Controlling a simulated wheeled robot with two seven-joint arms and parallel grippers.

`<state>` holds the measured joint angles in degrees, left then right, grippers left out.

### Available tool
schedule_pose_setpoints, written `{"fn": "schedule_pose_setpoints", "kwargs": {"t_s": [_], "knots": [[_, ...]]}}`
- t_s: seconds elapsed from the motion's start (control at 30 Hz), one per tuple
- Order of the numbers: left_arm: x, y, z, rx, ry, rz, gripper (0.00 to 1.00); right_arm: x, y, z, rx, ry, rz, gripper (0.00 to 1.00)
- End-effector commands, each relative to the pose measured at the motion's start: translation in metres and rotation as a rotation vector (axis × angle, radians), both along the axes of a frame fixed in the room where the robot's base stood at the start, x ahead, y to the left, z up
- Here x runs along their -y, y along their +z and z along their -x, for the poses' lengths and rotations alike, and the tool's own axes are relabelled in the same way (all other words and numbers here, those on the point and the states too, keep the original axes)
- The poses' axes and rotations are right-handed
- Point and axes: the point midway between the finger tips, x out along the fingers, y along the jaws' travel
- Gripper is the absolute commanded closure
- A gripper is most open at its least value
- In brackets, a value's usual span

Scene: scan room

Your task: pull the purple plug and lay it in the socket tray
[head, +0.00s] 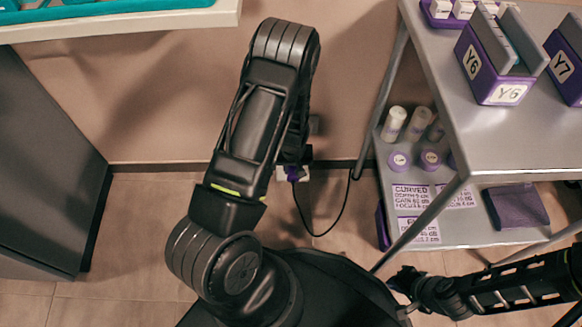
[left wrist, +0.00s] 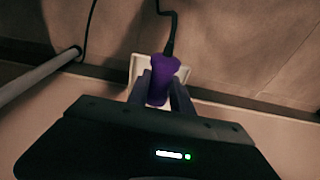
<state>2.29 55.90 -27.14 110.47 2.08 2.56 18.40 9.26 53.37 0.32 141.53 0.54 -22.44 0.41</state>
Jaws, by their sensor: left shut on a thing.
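The purple plug (left wrist: 162,82) stands between the two fingers of my left gripper (left wrist: 160,95), which is shut on it. A black cord leads away from its far end. A white socket plate (left wrist: 187,72) lies right behind the plug; I cannot tell whether the plug is still seated in it. In the head view the plug (head: 294,173) shows small by the wall's foot, mostly hidden by my left arm, with the cord hanging in a loop. My right gripper (head: 403,284) is low at the right, its fingers unclear. I cannot identify the socket tray.
A grey metal shelf unit (head: 430,60) at the right holds purple bins marked Y/6 (head: 500,75) and Y/7 (head: 565,70). A dark cabinet (head: 40,170) stands left. Teal trays (head: 110,10) lie at top left.

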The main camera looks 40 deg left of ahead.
Motion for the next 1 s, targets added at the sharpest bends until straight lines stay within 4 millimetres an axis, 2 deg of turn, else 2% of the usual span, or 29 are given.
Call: {"fn": "schedule_pose_setpoints", "kwargs": {"t_s": [0.47,1.0], "knots": [[-0.004,-0.003,-0.005,0.002,0.001,-0.001,1.0,0.0,-0.006,0.0,0.001,0.0,0.0,1.0],[-0.023,-0.014,-0.03,0.002,0.001,-0.001,1.0,0.0,-0.027,-0.004,0.01,-0.006,0.001,1.0]]}}
